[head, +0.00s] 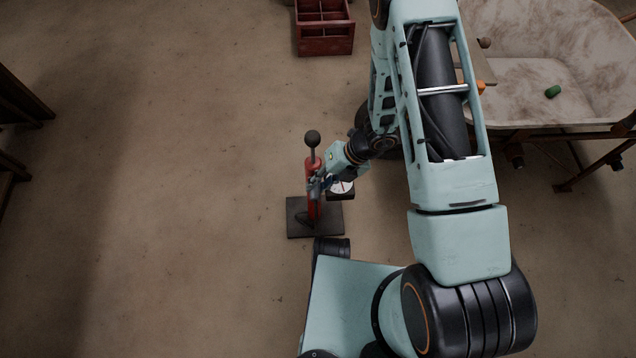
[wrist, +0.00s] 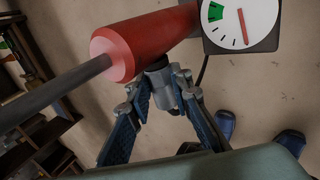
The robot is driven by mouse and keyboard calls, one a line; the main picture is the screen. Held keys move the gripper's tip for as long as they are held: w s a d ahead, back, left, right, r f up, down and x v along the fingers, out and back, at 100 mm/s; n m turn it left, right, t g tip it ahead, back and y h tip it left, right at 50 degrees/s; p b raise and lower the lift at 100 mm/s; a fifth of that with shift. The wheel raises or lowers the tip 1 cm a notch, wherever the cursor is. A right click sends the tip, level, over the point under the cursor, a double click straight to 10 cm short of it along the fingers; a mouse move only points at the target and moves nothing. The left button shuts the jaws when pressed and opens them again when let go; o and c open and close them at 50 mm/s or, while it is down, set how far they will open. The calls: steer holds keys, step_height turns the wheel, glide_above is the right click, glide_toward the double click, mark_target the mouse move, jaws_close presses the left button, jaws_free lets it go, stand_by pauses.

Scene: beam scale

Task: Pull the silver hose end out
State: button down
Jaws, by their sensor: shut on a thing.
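The silver hose end (wrist: 162,88) is a short grey metal piece in the wrist view, against the underside of the red pump body (wrist: 155,38). My gripper (wrist: 161,92) is shut on it, one blue-padded finger on each side. The fingers hide part of it, and I cannot tell how far it sits in the pump. In the head view, my gripper (head: 323,182) is at the right side of the upright red pump (head: 313,165); the hose end cannot be made out there.
The pump has a black-knobbed lever (head: 312,138) and stands on a dark base plate (head: 300,219). A white dial (wrist: 238,22) with a red needle and green zone is beside it. A red crate (head: 325,47) stands behind. Open floor lies left; a table edge (head: 570,128) is right.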

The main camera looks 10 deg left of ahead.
steer(key=shift+s, duration=0.1)
steer(key=shift+s+d+b, duration=0.25)
steer(key=shift+s+b, duration=0.25)
steer(key=shift+s, duration=0.4)
steer(key=shift+s+d+b, duration=0.2)
steer(key=shift+s+b, duration=0.35)
steer(key=shift+s, duration=0.4)
steer(key=shift+s+d+b, duration=0.25)
steer(key=shift+s+b, duration=0.25)
steer(key=shift+s, duration=0.4)
steer(key=shift+r, duration=0.15)
step_height(320, 180, up, 8)
steer(key=p, duration=0.7)
